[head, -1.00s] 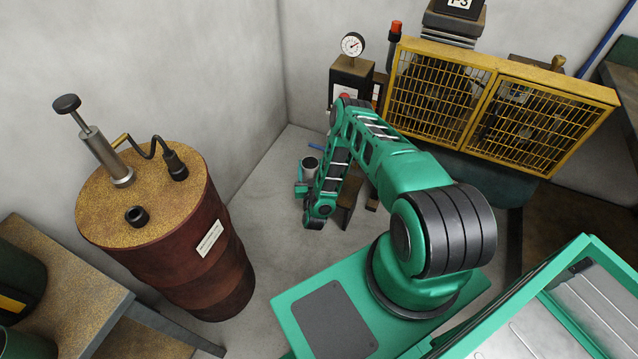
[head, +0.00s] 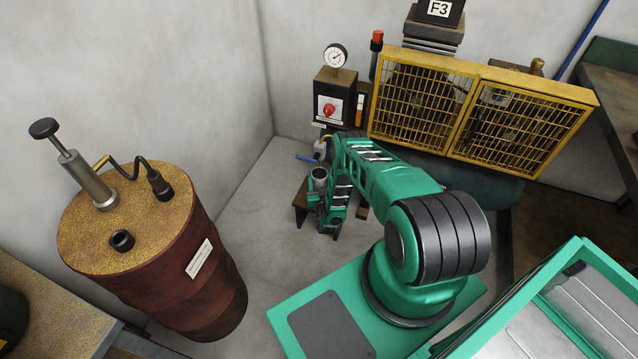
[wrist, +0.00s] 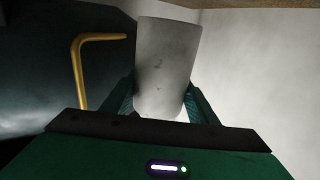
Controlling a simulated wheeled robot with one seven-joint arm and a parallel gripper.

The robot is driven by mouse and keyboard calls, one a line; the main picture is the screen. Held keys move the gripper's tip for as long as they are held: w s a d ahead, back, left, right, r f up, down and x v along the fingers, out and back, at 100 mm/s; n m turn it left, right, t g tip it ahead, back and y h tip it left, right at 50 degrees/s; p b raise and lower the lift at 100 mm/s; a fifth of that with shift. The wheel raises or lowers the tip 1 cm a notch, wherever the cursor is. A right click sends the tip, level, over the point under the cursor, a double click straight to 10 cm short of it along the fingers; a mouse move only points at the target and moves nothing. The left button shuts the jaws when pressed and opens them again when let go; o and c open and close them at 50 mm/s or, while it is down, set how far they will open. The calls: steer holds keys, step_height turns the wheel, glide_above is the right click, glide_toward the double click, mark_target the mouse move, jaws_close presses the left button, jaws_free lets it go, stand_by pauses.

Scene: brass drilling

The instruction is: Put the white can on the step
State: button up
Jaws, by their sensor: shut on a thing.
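The white can (wrist: 163,65) is upright between the fingers of my gripper (wrist: 160,105) in the wrist view, and the gripper is shut on it. In the head view the can (head: 320,174) shows as a small grey-white cylinder with a dark top, beside my gripper (head: 313,197). The step (head: 300,196) is a low brown stand below and left of my gripper, partly hidden by my arm. The can appears over or close to the step in the picture. I cannot tell whether it touches the step.
A rusty drum (head: 190,265) with a hand pump stands at the left. A control box with a red knob (head: 329,110) and a gauge stands behind my gripper. A yellow mesh guard (head: 480,115) is at the back right. Grey floor (head: 245,215) is clear between drum and step.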

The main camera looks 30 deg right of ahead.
mark_target(318, 176)
steer(key=shift+f, duration=1.6)
steer(key=o, duration=1.1)
